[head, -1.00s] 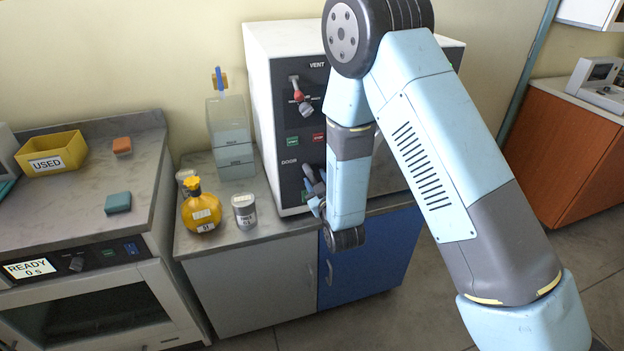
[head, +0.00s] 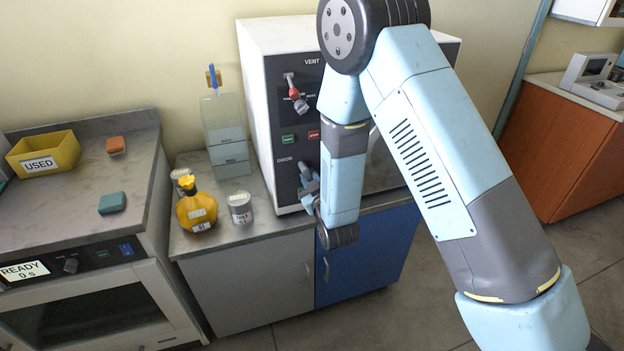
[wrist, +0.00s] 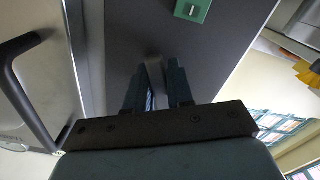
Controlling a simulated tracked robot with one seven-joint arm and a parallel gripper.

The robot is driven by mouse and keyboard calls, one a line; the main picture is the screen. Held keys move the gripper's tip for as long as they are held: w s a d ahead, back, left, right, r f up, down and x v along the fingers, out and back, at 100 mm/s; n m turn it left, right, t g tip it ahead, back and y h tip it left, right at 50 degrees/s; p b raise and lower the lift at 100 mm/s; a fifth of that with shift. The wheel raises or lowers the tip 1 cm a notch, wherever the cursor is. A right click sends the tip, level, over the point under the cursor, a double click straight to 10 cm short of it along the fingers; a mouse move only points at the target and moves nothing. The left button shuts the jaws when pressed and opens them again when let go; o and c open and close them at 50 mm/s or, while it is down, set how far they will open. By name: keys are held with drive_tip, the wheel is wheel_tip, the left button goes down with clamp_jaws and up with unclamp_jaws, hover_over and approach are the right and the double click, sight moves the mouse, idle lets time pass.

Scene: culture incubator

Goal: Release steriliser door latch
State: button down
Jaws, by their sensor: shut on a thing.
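The steriliser (head: 262,70) is a white box with a dark front panel on the bench. Its door latch (wrist: 154,72), a grey lever, sits low on the panel by the DOOR label. My gripper (head: 307,188) is at the latch in the head view, where the arm partly covers it. In the wrist view the dark fingers of my gripper (wrist: 158,88) are shut on the latch, one on each side. The steriliser door (head: 384,162) is largely hidden behind my arm. How far the latch is turned cannot be told.
A green button (wrist: 193,9) and the door's black handle (wrist: 24,92) are near my gripper. A red vent lever (head: 293,92) is higher on the panel. Floor to the right is clear.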

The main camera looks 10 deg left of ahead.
drive_tip(key=m, duration=0.3)
drive_tip(key=a+m, duration=0.1)
drive_tip(key=m, duration=0.1)
drive_tip(key=shift+s+f, duration=0.15)
drive_tip(key=shift+s, duration=0.2)
drive_tip(key=c, duration=1.1)
unclamp_jaws()
